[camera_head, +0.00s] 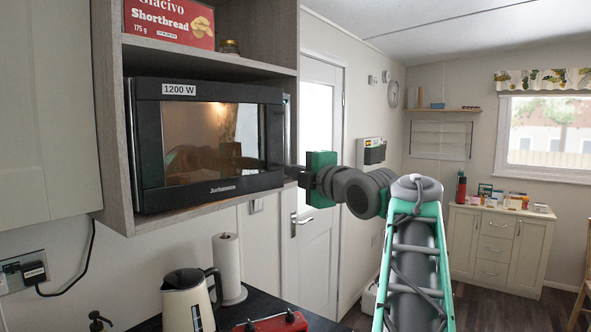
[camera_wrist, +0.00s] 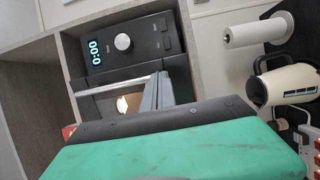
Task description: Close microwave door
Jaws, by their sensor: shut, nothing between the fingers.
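The black microwave (camera_wrist: 148,45) stands in an open cabinet bay. Its control panel, with a 0:00 display and a knob, shows in the wrist view. The microwave door (camera_head: 215,140), a dark glass pane with a "1200 W" label, faces me in the head view and hides the control panel there. It appears to stand partly open, swung out from the left; the exact angle is unclear. My gripper (camera_head: 292,172) is shut and empty at the door's lower right edge. Contact cannot be told. In the wrist view my gripper's green body covers the lower part.
The cabinet's side wall (camera_head: 112,120) and shelf floor frame the microwave. A shortbread box (camera_head: 170,22) and a small jar (camera_head: 230,46) sit on the shelf above. A paper roll (camera_head: 229,268), kettle (camera_head: 190,300) and red item (camera_head: 270,321) stand below. The room to the right is open.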

